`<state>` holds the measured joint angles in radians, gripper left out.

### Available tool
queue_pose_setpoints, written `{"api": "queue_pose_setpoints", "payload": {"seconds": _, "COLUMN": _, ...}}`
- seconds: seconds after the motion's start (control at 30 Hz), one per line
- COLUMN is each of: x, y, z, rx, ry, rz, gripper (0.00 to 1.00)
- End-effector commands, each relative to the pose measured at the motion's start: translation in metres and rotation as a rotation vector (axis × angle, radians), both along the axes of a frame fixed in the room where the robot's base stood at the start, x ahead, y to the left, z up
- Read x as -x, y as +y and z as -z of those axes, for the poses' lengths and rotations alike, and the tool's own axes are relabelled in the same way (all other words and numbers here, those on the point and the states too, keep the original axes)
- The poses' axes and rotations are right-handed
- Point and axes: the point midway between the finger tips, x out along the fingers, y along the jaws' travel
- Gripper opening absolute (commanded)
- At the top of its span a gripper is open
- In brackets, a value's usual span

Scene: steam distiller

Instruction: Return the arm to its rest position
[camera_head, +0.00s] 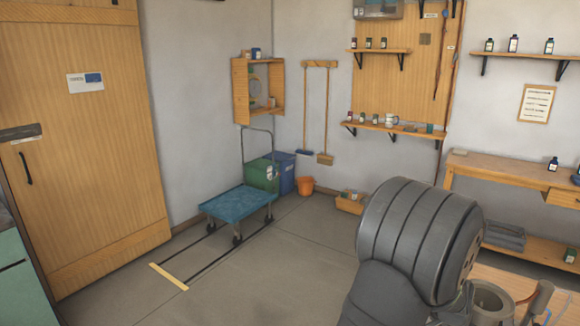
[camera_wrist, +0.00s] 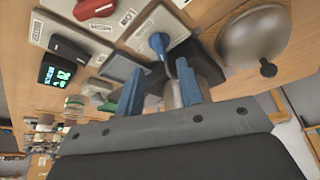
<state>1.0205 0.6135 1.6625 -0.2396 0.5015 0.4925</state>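My gripper (camera_wrist: 160,68) shows in the wrist view as two blue fingers with a clear gap between them. It is open, and I see nothing held between the fingertips. The fingers point toward a wooden bench top (camera_wrist: 205,12) carrying equipment. A blue knob (camera_wrist: 158,43) on a pale panel lies just beyond the fingertips. A small metal cylinder (camera_wrist: 172,96) shows behind the fingers. My dark grey arm fills the lower right of the head view; the gripper itself is hidden there.
A rounded metal vessel with a dark knob (camera_wrist: 255,35) is right of the fingers. A pale box with a dark rocker (camera_wrist: 68,48) and a green-lit display (camera_wrist: 56,75) are left. A blue cart (camera_head: 238,203) stands on open floor.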

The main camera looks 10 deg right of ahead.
Motion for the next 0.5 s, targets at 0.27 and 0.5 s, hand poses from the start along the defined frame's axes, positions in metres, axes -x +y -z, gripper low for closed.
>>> {"api": "queue_pose_setpoints", "payload": {"seconds": 0.27, "x": -0.003, "y": -0.015, "z": 0.038, "rx": -0.002, "ry": 0.001, "rz": 0.001, "gripper": 0.35}}
{"api": "queue_pose_setpoints", "payload": {"seconds": 0.5, "x": -0.005, "y": -0.022, "z": 0.053, "rx": 0.000, "ry": 0.000, "rz": 0.000, "gripper": 0.35}}
